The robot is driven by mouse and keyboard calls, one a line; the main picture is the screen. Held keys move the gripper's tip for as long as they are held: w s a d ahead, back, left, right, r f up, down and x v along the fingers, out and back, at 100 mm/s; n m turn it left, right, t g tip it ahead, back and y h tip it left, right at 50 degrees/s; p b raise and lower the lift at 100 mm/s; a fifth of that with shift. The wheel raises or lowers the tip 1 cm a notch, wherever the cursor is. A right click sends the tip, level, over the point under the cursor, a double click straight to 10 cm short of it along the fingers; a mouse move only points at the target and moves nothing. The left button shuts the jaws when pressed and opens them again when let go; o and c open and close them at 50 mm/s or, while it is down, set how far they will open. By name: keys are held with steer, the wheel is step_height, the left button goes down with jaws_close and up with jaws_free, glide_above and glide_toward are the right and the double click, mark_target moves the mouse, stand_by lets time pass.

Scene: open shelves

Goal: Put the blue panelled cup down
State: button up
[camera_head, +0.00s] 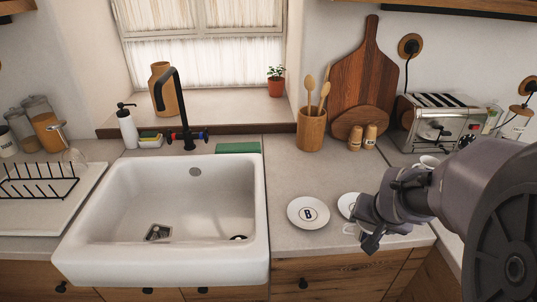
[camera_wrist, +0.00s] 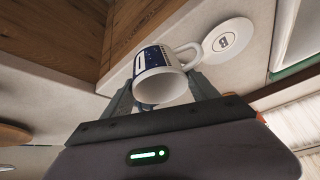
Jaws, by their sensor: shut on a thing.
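The blue panelled cup (camera_wrist: 153,60) is white with a dark blue panel and a white handle. In the wrist view it sits between the two fingers of my gripper (camera_wrist: 162,92), its open mouth facing the camera. In the head view my gripper (camera_head: 370,228) is low over the counter near its front edge, shut on the cup. There only a small white part of the cup (camera_head: 351,229) shows. Whether the cup touches the counter is unclear. A white saucer (camera_head: 308,213) marked "B" lies to the left; it also shows in the wrist view (camera_wrist: 228,42).
A white sink (camera_head: 190,191) is at the left. A utensil pot (camera_head: 311,130), cutting boards (camera_head: 363,78) and a toaster (camera_head: 438,122) stand at the back. The counter (camera_head: 290,171) behind the saucers is clear.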

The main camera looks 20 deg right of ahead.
steer(key=shift+s+d+f, duration=0.1)
steer(key=shift+s+f, duration=0.1)
steer(key=shift+f, duration=0.5)
steer(key=w+d+b, duration=0.1)
steer(key=w+d, duration=0.1)
steer(key=w, duration=0.2)
steer(key=w+d+f+b, duration=0.1)
steer(key=w+d, duration=0.1)
steer(key=w, duration=0.3)
steer(key=w+d+b, duration=0.1)
steer(key=w+d, duration=0.2)
steer(key=w, duration=0.1)
steer(key=shift+w+d+f, duration=0.1)
steer(key=shift+w+f, duration=0.05)
steer(key=shift+w, duration=0.1)
steer(key=f+b, duration=0.1)
steer(key=f, duration=0.1)
steer(key=f+b, duration=0.1)
steer(key=f, duration=0.1)
steer(key=shift+w+d+b, duration=0.1)
steer(key=shift+w+b, duration=0.15)
steer(key=shift+b, duration=0.05)
steer(key=shift+r, duration=0.2)
steer(key=shift+f, duration=0.15)
steer(key=o, duration=1.6)
steer(key=shift+c, duration=0.2)
